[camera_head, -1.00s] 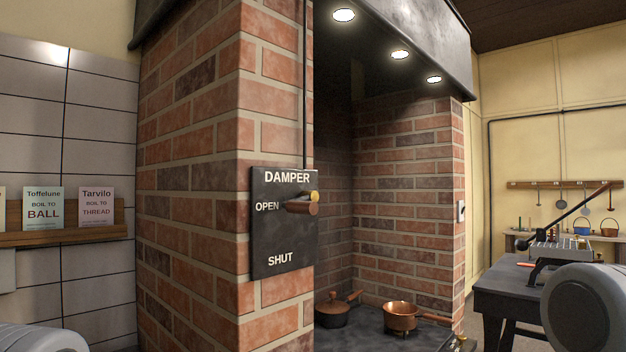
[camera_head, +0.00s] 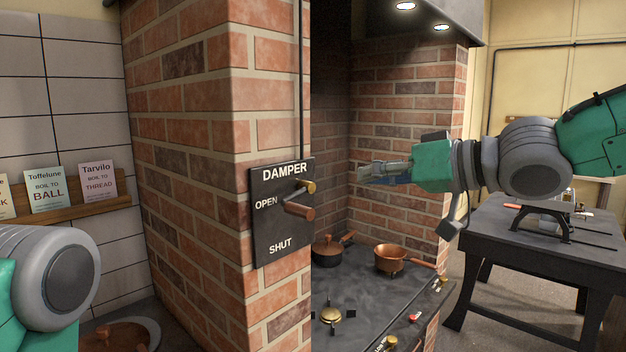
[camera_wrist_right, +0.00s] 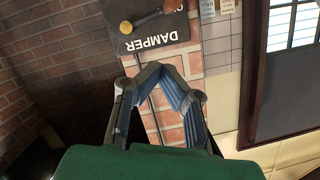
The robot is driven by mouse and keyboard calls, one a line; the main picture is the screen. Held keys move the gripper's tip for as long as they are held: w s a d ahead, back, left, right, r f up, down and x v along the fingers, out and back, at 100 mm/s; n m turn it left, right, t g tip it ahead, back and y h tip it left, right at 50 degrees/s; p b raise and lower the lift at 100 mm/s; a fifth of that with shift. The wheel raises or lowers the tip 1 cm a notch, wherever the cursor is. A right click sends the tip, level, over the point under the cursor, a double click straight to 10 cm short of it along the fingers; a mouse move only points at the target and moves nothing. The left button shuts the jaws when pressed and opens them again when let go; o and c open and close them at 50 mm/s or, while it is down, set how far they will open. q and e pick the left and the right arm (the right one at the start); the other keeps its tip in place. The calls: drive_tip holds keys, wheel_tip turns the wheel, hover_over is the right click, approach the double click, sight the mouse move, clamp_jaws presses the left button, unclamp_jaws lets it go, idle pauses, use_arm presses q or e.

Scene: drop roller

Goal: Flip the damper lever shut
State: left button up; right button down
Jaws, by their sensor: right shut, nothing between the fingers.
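The black damper plate (camera_head: 270,235) is fixed to the brick pillar, with OPEN marked above SHUT. Its lever has a brass pivot (camera_head: 306,187) and a brown handle (camera_head: 299,210), which sticks out near the OPEN mark. My right gripper (camera_head: 366,171) is right of the plate, apart from the lever, pointing left with its fingers shut and empty. In the right wrist view, the plate (camera_wrist_right: 155,38) appears upside down beyond the shut fingertips (camera_wrist_right: 160,70), with the lever handle (camera_wrist_right: 172,5) at the top edge. My left gripper is out of view; only part of that arm shows.
Below the plate, a stove top (camera_head: 365,290) holds a dark pan (camera_head: 327,250) and a copper pan (camera_head: 390,258). A dark table (camera_head: 540,235) stands at right. The brick pillar (camera_head: 190,130) is left of the alcove. Air between gripper and plate looks clear.

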drive_tip(key=shift+w+r, duration=0.1)
drive_tip(key=shift+r, duration=0.5)
drive_tip(key=w+a+f+b, duration=0.4)
drive_tip(key=w+a+f, duration=0.1)
drive_tip(key=a, duration=0.3)
drive_tip(key=shift+a+f+b, duration=0.35)
drive_tip(key=shift+a+f, duration=0.05)
drive_tip(key=shift+f, duration=0.1)
drive_tip(key=shift+d, duration=0.1)
drive_tip(key=shift+w, duration=0.15)
